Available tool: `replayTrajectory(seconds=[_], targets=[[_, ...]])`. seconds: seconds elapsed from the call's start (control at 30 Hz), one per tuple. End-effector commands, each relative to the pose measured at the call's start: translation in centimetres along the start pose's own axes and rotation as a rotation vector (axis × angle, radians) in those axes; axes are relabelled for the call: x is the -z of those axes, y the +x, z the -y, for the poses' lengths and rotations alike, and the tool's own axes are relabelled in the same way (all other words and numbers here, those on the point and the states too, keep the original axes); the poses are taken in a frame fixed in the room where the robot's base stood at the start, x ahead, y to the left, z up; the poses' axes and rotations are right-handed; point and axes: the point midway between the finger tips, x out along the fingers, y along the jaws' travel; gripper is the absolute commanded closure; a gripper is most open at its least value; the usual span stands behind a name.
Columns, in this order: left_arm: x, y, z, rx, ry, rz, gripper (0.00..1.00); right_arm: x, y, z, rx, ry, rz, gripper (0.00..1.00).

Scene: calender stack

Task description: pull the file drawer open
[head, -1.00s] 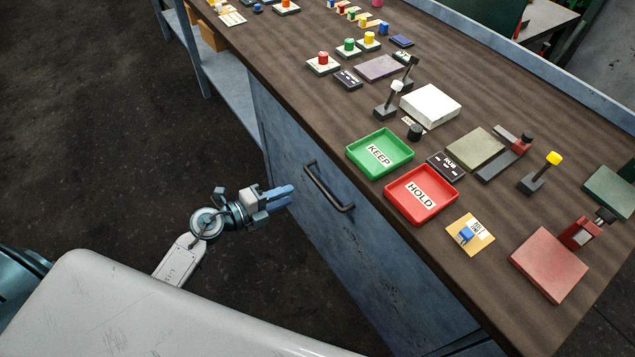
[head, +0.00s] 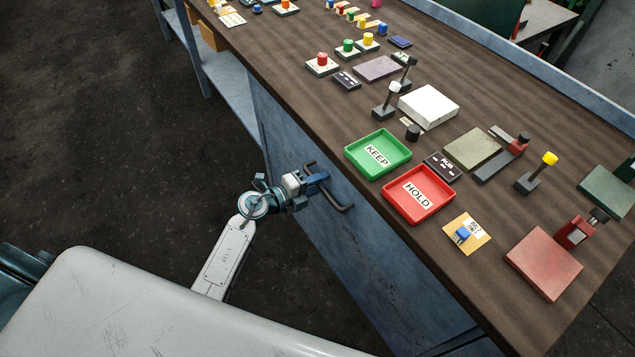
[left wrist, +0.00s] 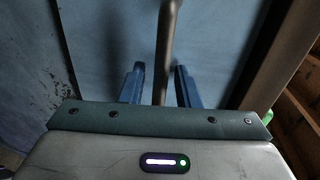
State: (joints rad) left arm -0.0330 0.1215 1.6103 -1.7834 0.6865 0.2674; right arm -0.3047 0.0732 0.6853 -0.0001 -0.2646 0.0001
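The file drawer's blue-grey front (head: 368,265) is flush below the bench top, seemingly shut. Its dark bar handle (head: 338,201) stands out from it, and the gripper hides the bar's middle in the head view. My left gripper (head: 321,180) is at the handle. In the left wrist view, the handle bar (left wrist: 167,45) runs between the two blue fingers of the gripper (left wrist: 159,85), with a gap visible on each side. The fingers are apart, not closed on the bar. My right gripper is not in view.
The wooden bench top (head: 290,72) above the drawer holds a green KEEP tray (head: 358,165), a red HOLD tray (head: 398,207), levers and blocks. Open dark floor (head: 110,130) lies in front of the bench, left of the drawer.

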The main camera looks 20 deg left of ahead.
Motion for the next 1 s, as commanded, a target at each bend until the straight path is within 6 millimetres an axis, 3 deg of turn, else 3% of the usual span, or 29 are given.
replayTrajectory(seconds=[0.07, 0.23, 0.5, 0.67, 1.0], targets=[[0.0, 0.0, 0.0, 0.000, 0.000, 0.000, 0.71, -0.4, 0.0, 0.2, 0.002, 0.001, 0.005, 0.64], [0.0, 0.0, 0.0, 0.000, 0.000, 0.000, 1.00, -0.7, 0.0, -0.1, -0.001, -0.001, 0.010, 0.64], [0.0, -0.2, 0.0, 0.000, 0.000, 0.000, 1.00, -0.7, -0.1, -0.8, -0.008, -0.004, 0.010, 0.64], [0.0, -1.3, -0.2, -0.002, 0.000, 0.000, 1.00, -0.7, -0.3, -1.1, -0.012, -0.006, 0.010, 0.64], [0.1, -7.8, -1.6, -0.007, 0.000, -0.001, 1.00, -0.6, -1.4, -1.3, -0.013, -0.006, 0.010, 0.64]])
